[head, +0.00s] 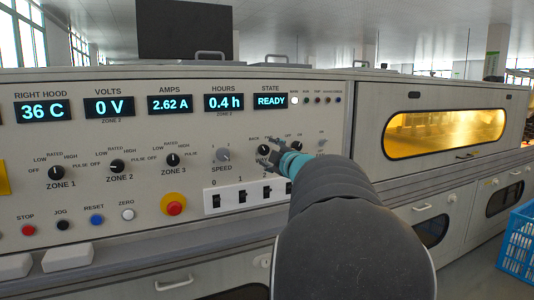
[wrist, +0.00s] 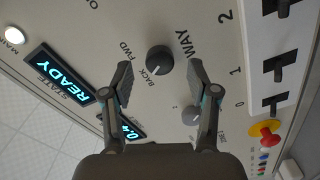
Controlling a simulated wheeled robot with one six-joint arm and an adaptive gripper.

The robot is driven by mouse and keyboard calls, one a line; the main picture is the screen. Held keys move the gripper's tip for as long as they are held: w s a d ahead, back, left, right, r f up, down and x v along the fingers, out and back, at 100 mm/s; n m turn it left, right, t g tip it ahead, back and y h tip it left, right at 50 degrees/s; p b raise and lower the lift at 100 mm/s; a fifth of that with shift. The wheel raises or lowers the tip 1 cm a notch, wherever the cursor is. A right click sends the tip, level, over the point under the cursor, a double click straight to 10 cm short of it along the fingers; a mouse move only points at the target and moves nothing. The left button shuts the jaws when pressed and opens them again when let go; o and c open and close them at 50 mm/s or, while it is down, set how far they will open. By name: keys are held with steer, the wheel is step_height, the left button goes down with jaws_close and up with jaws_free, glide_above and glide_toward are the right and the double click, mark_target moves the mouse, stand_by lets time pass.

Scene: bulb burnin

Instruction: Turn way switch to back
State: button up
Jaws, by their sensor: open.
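The way switch is a round black knob (wrist: 160,60) on the pale panel, with the labels BACK, FWD and WAY around it. In the head view the way switch (head: 263,150) is partly covered by my gripper (head: 277,158). In the wrist view my gripper (wrist: 160,78) is open, one finger on each side of the knob, with clear gaps to it. The fingers seem to stay a little off the panel and hold nothing.
A grey speed knob (head: 222,155) sits left of the way switch. Below is a white strip of black rocker switches (head: 240,196), and a red stop button (head: 173,204) on yellow. A lit READY display (wrist: 62,76) is near the left finger. A blue crate (head: 519,248) stands at right.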

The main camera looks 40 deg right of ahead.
steer(key=v, duration=0.9)
steer(key=shift+s, duration=0.15)
steer(key=shift+a, duration=0.1)
steer(key=s+a+f+m+g+h, duration=0.3)
steer(key=a+f+m+g, duration=0.3)
steer(key=a+f+m, duration=0.65)
steer(key=s+a+f+g+y, duration=0.2)
steer(key=s+a+f, duration=0.1)
steer(key=s+a, duration=0.2)
steer(key=s+a+f+n+g+y, duration=0.1)
steer(key=s+a+f, duration=0.3)
steer(key=a, duration=0.5)
steer(key=s+a+f+n+g+y, duration=0.1)
steer(key=s+a+f+g+y, duration=0.2)
steer(key=s+a, duration=0.3)
steer(key=shift+s+a+f+y, duration=0.2)
steer(key=shift+a+f+y, duration=0.3)
steer(key=shift+a+f, duration=0.3)
